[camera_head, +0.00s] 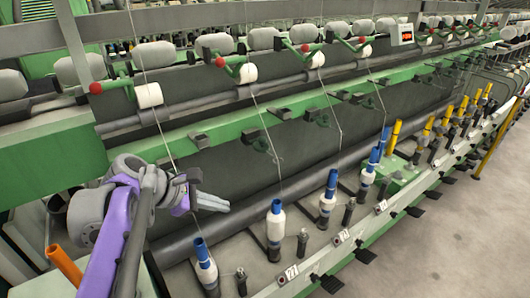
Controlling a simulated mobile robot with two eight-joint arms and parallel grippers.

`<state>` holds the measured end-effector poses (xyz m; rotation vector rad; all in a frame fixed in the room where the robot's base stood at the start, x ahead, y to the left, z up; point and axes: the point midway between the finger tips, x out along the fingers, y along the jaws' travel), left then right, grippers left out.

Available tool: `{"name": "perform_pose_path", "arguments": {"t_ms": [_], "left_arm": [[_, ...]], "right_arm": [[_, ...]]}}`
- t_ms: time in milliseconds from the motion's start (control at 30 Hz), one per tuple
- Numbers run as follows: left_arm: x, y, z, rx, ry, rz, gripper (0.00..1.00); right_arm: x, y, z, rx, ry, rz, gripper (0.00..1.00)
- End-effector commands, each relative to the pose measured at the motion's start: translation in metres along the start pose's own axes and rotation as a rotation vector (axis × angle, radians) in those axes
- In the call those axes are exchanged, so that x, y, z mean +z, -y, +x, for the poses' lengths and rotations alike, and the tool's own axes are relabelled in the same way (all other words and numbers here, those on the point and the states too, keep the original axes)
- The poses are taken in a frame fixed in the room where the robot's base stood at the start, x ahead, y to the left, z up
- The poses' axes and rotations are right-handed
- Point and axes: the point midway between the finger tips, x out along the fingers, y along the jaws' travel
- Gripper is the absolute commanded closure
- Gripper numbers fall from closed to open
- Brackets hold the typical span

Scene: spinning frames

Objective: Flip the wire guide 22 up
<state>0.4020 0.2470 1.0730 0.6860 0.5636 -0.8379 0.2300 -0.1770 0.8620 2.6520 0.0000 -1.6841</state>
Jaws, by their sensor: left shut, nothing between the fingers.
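I cannot tell for sure which one is 22; a white number plate (291,272) low in front is too small to read surely. My left gripper (221,206), on a purple and grey arm, has its grey fingers together and empty, pointing right, in front of the dark panel below the rail. It looks apart from the guides. Any guide behind the gripper is hidden. My right gripper is not in view.
Blue-topped bobbins (204,265) (276,228) stand on spindles below the gripper, with yellow ones (394,137) further right. Thin threads run down from rollers (148,95) past the rail. A long grey bar (250,205) runs behind. The floor (450,240) at right is clear.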

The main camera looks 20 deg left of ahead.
Motion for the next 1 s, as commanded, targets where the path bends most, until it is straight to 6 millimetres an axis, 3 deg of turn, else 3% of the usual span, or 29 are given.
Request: {"name": "perform_pose_path", "arguments": {"t_ms": [33, 133, 233, 367, 567, 1000], "left_arm": [[0.002, -0.025, -0.015, 0.034, 0.046, -0.134, 1.0], [0.009, -0.059, -0.038, 0.071, 0.137, -0.34, 1.0], [0.013, -0.077, -0.052, 0.086, 0.193, -0.451, 1.0], [0.016, -0.083, -0.05, 0.088, 0.214, -0.488, 1.0], [0.022, -0.086, -0.018, 0.084, 0.213, -0.484, 1.0], [0.04, -0.099, 0.078, 0.085, 0.212, -0.483, 1.0]], "right_arm": [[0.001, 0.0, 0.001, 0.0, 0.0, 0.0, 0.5], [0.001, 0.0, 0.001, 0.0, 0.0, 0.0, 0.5], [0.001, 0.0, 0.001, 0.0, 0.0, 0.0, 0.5], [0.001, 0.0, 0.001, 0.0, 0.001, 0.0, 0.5], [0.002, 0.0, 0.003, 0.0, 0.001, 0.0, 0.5], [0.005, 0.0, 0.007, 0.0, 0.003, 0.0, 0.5]]}}
